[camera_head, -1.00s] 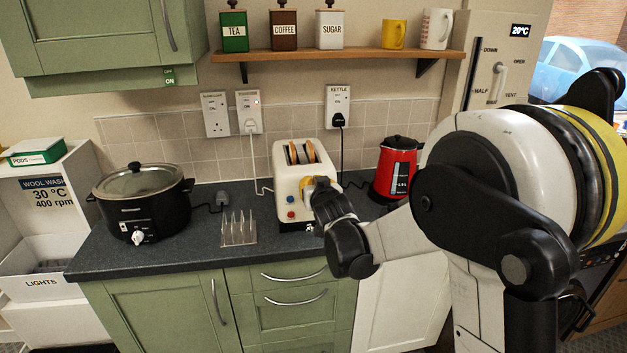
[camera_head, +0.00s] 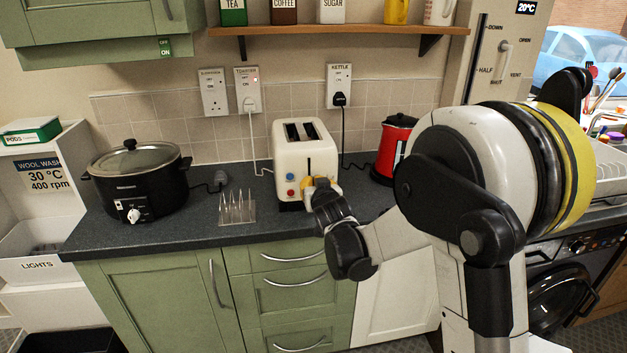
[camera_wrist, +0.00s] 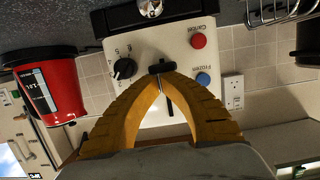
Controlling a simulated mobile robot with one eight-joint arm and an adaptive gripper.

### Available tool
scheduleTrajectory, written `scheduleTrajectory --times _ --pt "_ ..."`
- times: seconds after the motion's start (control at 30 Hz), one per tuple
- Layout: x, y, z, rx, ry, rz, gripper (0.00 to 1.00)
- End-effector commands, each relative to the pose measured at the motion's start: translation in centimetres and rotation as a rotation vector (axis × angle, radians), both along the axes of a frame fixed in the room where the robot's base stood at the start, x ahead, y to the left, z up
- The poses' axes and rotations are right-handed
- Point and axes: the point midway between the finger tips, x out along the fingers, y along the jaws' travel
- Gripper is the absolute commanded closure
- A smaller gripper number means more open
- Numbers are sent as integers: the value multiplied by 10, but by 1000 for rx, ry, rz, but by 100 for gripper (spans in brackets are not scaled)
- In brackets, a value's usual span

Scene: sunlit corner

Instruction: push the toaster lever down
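A cream toaster (camera_head: 305,150) stands on the counter, its two top slots dark, with no bread showing above them. In the wrist view it appears upside down; its black lever (camera_wrist: 162,68) sits at the end of the slot nearest the toaster's base. My gripper's yellow fingers (camera_wrist: 161,77) meet at their tips right at the lever and seem to touch it. In the head view my gripper (camera_head: 312,184) is at the toaster's front, hiding the lever and part of the panel. A red button (camera_wrist: 198,41), blue button (camera_wrist: 203,79) and black dial (camera_wrist: 124,69) are beside it.
A red kettle (camera_head: 385,158) stands to the right, close to my arm. A wire rack (camera_head: 237,210) and a black slow cooker (camera_head: 137,185) are to the left. A wooden shelf (camera_head: 330,29) with canisters and mugs hangs above.

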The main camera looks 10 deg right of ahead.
Motion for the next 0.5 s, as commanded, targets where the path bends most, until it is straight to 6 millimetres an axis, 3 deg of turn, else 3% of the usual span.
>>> scheduleTrajectory --times 0.27,0.47,0.5 --pt "1 -1 9 0 0 0 100" --pt "5 -4 51 0 1 0 100" --pt "-7 -3 50 0 1 0 100"
